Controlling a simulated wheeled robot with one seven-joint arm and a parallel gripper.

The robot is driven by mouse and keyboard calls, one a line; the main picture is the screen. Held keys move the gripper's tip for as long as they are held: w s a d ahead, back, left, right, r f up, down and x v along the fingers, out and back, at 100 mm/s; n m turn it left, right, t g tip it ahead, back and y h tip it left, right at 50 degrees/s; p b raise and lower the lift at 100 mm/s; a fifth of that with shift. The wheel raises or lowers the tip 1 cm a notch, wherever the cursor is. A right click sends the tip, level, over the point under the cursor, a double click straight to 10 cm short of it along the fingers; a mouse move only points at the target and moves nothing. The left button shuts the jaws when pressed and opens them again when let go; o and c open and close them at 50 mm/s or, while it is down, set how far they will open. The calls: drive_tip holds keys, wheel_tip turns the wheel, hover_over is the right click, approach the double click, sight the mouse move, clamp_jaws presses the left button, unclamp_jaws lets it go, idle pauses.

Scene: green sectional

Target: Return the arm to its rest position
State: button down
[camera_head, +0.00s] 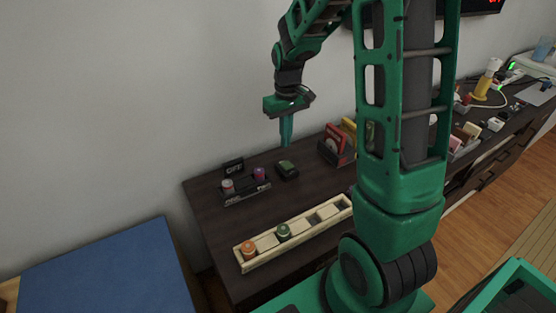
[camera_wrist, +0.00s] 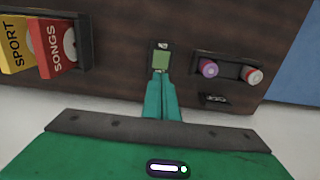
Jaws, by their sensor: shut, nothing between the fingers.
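My gripper (camera_head: 286,143) hangs from my green arm, pointing down above the back of the dark wooden sideboard (camera_head: 213,203). Its fingers are together with nothing between them. In the wrist view my gripper (camera_wrist: 161,78) shows its closed fingertips in line with a small dark item with a green top. That green-topped item (camera_head: 287,169) lies on the sideboard below and apart from the fingers. It also shows in the wrist view (camera_wrist: 161,57). My upper arm hides part of the sideboard's middle in the head view.
A small dark holder (camera_head: 246,196) with two cylinders stands left of the green-topped item. A pale wooden tray (camera_head: 262,262) with an orange and a green round piece lies at the front. Upright boxes (camera_head: 337,146) stand to the right. A blue surface (camera_head: 110,272) is at lower left.

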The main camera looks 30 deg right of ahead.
drive_tip(key=shift+s+r, duration=0.1)
drive_tip(key=s+d+r+m, duration=0.1)
drive_tip(key=s+r+m, duration=0.2)
drive_tip(key=s, duration=1.1)
drive_tip(key=s+d+r+m, duration=0.1)
drive_tip(key=s+r+m, duration=0.2)
drive_tip(key=s, duration=1.1)
wheel_tip(320, 180, up, 3)
drive_tip(key=shift+s+d+f, duration=0.15)
drive_tip(key=shift+s+d, duration=0.1)
drive_tip(key=shift+s, duration=0.15)
drive_tip(key=shift+w, duration=0.15)
drive_tip(key=shift+w+f, duration=0.25)
drive_tip(key=shift+w, duration=0.25)
